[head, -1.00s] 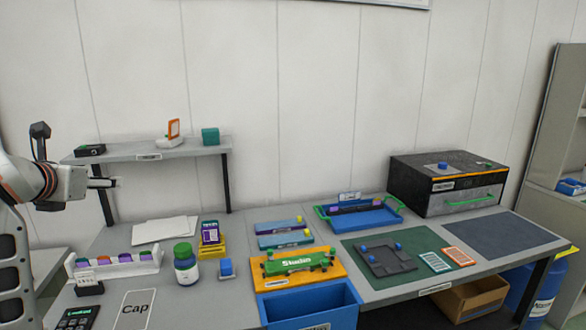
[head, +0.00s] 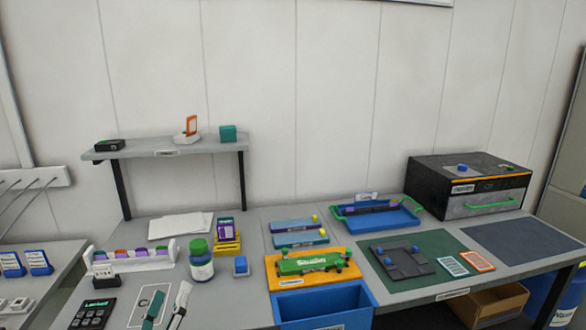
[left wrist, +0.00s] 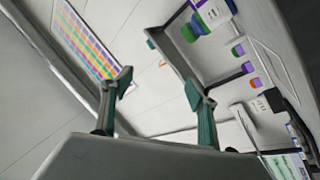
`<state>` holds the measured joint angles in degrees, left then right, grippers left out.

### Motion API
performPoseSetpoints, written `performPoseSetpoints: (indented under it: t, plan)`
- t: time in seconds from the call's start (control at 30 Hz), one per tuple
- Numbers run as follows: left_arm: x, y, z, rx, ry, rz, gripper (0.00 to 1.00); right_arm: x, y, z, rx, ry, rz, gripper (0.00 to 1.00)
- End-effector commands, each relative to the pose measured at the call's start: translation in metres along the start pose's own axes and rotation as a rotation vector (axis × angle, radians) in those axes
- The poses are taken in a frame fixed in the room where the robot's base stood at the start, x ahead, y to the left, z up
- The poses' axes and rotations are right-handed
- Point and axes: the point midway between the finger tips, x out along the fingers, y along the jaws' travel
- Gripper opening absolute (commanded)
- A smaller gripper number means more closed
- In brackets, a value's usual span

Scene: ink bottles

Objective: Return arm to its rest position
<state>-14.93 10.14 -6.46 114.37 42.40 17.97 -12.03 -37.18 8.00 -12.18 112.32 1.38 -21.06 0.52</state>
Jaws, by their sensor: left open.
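My left gripper (head: 170,295) is low at the front left of the bench in the head view, its two green-padded fingers apart with nothing between them. It is in front of the "Cap" card and partly hides it (head: 142,294). In the left wrist view the fingers (left wrist: 156,86) are spread and empty, and the view is tilted. The green-capped bottle (head: 201,268) stands upright right of the gripper, apart from it. The white rack (head: 137,261) with coloured pieces is behind the gripper. My right gripper is not in view.
A dark calculator-like device (head: 92,314) lies left of the gripper. A raised shelf (head: 165,150) stands at the back left. A blue bin (head: 322,307), an orange tray (head: 349,270) with a green part, and a black drawer box (head: 470,186) lie to the right.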

Motion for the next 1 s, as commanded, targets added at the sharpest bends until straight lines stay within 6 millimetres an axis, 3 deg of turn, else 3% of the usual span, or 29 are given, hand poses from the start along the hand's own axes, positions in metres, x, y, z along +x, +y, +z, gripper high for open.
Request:
performPoseSetpoints:
  t: [0.03, 0.2, 0.3, 0.4, 0.5, 0.63, 1.0]
  plan:
    - [-0.023, 0.0, 0.036, 0.073, -0.106, 0.006, 0.59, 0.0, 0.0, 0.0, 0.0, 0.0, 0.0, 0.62]
    - [-0.106, -0.007, 0.136, 0.31, -0.442, 0.03, 0.59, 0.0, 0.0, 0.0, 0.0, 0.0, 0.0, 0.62]
    - [-0.162, -0.017, 0.182, 0.437, -0.626, 0.037, 0.59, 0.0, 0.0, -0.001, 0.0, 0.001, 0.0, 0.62]
    - [-0.214, -0.029, 0.213, 0.546, -0.781, 0.038, 0.59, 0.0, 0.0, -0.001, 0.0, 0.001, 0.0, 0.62]
    - [-0.255, -0.04, 0.231, 0.627, -0.895, 0.038, 0.59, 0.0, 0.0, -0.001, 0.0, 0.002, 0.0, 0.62]
    - [-0.283, -0.048, 0.24, 0.687, -0.973, 0.037, 0.59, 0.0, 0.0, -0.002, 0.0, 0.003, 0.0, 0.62]
    - [-0.288, -0.05, 0.241, 0.699, -0.987, 0.037, 0.59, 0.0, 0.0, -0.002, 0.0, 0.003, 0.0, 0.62]
